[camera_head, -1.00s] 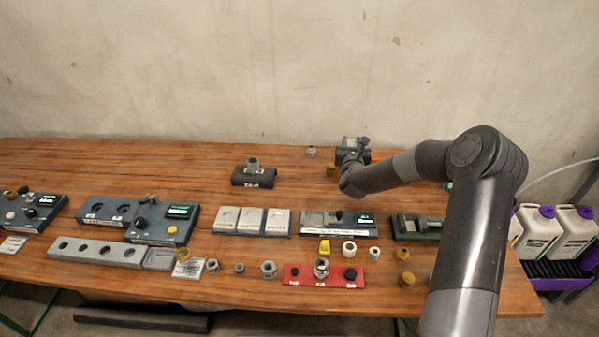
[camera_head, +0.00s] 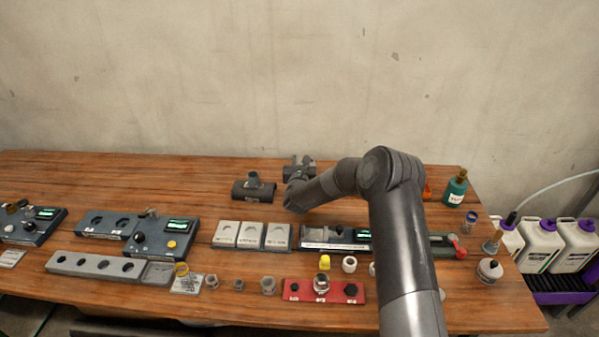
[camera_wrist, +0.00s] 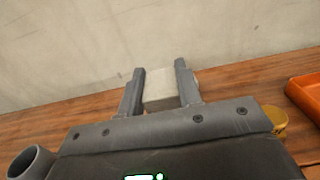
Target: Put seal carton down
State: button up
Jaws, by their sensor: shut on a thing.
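The seal carton (camera_wrist: 160,88) is a small pale grey-white block in the wrist view. My gripper (camera_wrist: 160,82) is shut on it, with one dark finger on each side. In the head view my gripper (camera_head: 299,165) is over the back part of the wooden table, right of a dark pipe tee. The carton cannot be made out clearly there. Whether it touches the table is not clear.
The dark pipe tee (camera_head: 254,187) stands close to the left of my gripper. Three pale plates (camera_head: 251,236) lie in front. A green bottle (camera_head: 456,188) stands at the back right. An orange tray (camera_wrist: 306,97) and a yellow ring (camera_wrist: 272,121) lie right in the wrist view.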

jog(key=shift+w+a+f, duration=0.1)
jog(key=shift+a+f, duration=0.25)
jog(key=shift+f, duration=0.05)
notch_tip(320, 180, down, 4)
jog(key=shift+r, duration=0.2)
jog(key=o, duration=1)
jog(key=shift+o, duration=0.2)
